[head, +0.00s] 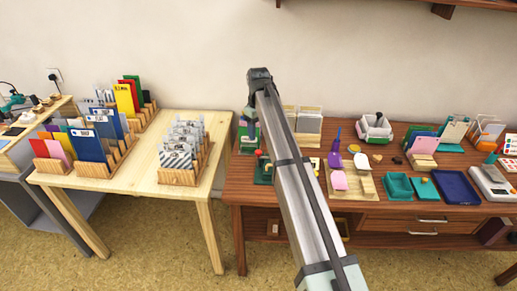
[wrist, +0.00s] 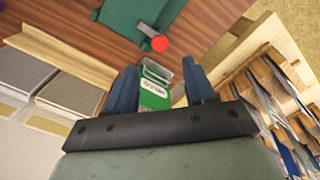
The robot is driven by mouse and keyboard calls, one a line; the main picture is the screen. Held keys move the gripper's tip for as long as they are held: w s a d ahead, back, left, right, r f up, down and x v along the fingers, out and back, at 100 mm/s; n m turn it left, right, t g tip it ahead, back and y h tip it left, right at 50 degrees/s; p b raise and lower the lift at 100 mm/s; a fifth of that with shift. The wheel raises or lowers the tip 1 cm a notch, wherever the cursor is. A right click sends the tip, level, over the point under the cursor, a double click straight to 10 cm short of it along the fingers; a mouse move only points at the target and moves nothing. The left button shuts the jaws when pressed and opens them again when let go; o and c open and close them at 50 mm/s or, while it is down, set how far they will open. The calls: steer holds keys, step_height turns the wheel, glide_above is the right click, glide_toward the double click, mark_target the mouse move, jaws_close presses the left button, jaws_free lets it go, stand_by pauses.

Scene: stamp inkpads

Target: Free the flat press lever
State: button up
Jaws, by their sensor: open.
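In the head view, the green press (head: 263,172) stands at the left end of the brown desk, partly covered by my arm. My gripper (wrist: 160,68) is open, its two blue fingers apart. A green labelled box or card (wrist: 153,96) with a grey metal part shows between the fingers. I cannot tell whether it touches them. The red knob lies beyond the fingertips.
The brown desk (head: 290,191) holds trays, stamps and card holders right of my arm. Grey-faced boards in a wooden rack (wrist: 75,94) stand left of the fingers in the wrist view. Wooden racks of folders (wrist: 285,95) are at right, on the pale table (head: 140,165).

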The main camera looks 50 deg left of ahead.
mark_target(258, 151)
step_height(258, 151, down, 9)
steer(key=shift+r, duration=0.1)
stand_by(0.3)
jaws_close()
stand_by(0.5)
